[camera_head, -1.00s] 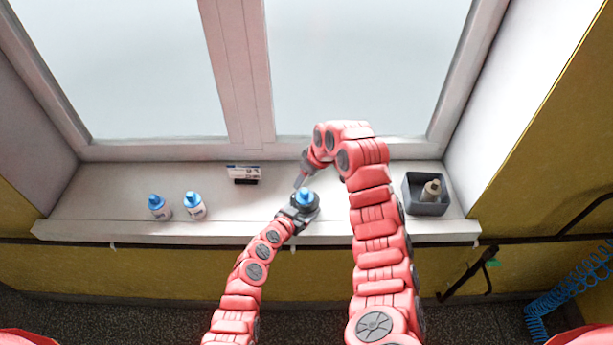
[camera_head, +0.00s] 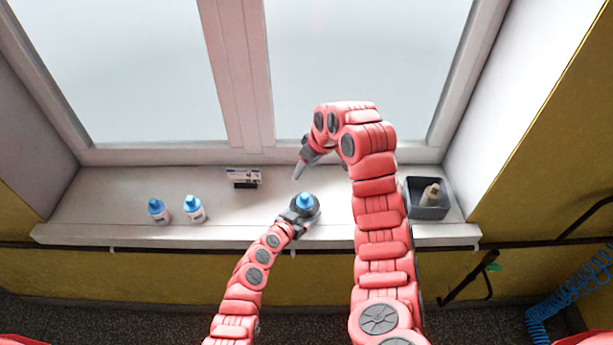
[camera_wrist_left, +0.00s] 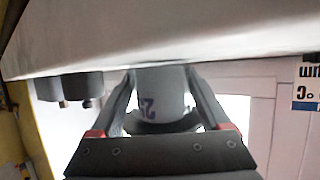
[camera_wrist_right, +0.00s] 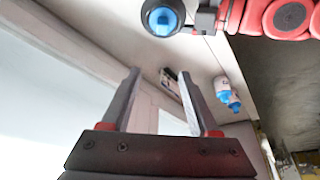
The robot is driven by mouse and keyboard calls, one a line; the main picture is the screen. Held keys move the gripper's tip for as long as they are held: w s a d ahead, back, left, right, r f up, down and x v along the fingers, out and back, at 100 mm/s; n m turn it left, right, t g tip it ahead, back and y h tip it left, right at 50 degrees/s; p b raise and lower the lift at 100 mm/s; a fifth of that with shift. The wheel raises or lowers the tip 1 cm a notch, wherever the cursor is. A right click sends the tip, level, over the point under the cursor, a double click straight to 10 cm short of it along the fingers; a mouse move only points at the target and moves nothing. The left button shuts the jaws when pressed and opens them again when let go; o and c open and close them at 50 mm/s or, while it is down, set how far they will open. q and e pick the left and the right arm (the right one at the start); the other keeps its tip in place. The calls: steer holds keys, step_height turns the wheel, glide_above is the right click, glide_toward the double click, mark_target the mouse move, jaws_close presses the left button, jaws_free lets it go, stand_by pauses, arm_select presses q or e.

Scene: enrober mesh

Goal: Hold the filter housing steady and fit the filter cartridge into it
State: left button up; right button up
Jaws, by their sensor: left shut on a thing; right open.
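My left gripper (camera_head: 300,217) is shut on the housing from the front left; the left wrist view shows a grey lettered cylinder (camera_wrist_left: 162,92) between the fingers. My right gripper (camera_head: 299,173) is open and empty, behind and above the cartridge, apart from it.
Two white bottles with blue caps (camera_head: 157,210) (camera_head: 195,209) stand on the left of the sill. A small printed card (camera_head: 243,175) stands at the back. A grey bin (camera_head: 429,211) with a beige bottle (camera_head: 430,195) is on the right. The window is close behind.

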steer(key=shift+r, duration=0.6)
arm_select(q)
steer(key=o, duration=1.2)
steer(key=shift+o, duration=0.2)
steer(key=shift+s, duration=0.1)
